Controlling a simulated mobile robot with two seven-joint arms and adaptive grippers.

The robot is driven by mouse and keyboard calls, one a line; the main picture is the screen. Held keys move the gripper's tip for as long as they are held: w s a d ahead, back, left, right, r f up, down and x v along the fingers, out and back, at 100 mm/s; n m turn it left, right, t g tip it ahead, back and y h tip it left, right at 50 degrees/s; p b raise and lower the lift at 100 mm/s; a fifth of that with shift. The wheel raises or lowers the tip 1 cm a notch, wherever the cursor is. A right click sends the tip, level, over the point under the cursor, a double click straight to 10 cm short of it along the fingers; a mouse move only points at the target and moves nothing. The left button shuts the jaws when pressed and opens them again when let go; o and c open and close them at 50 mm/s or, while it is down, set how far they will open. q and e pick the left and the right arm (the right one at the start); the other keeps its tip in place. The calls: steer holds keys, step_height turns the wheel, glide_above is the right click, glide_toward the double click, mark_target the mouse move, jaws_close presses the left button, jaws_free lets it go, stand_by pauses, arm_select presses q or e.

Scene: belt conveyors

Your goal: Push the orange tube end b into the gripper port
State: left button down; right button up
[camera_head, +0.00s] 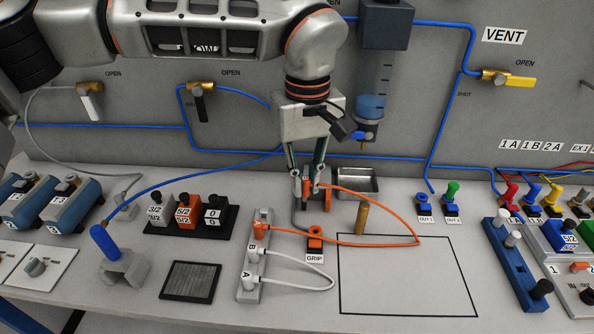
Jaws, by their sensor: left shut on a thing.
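The orange tube (375,194) runs in a loop from my left gripper out to the right and back to an orange fitting (261,230) on a white block. My left gripper (311,188) points down and is shut on one orange end of this tube. The port marked GRIP (315,238) is a small orange fitting on the table, below and close to the gripper. The held end is above the port and apart from it in the picture. The fingers partly hide the held end. My right gripper is not in view.
The white block (247,289) carries white tubes at A and B.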

arm_select(q)
steer(key=shift+s+d+f+b, duration=0.2)
steer(key=shift+d+f, duration=0.4)
steer(key=shift+f, duration=0.1)
steer(key=shift+s+d+f+b, duration=0.2)
steer(key=shift+d+f, duration=0.4)
steer(key=shift+f, duration=0.1)
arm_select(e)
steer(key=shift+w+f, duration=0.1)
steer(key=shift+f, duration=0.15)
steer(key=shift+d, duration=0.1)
arm_select(q)
steer(key=shift+f, duration=0.1)
steer(key=shift+f+b, duration=0.35)
steer(key=shift+f, duration=0.7)
steer(key=shift+f+b, duration=0.3)
steer(key=shift+f, duration=0.75)
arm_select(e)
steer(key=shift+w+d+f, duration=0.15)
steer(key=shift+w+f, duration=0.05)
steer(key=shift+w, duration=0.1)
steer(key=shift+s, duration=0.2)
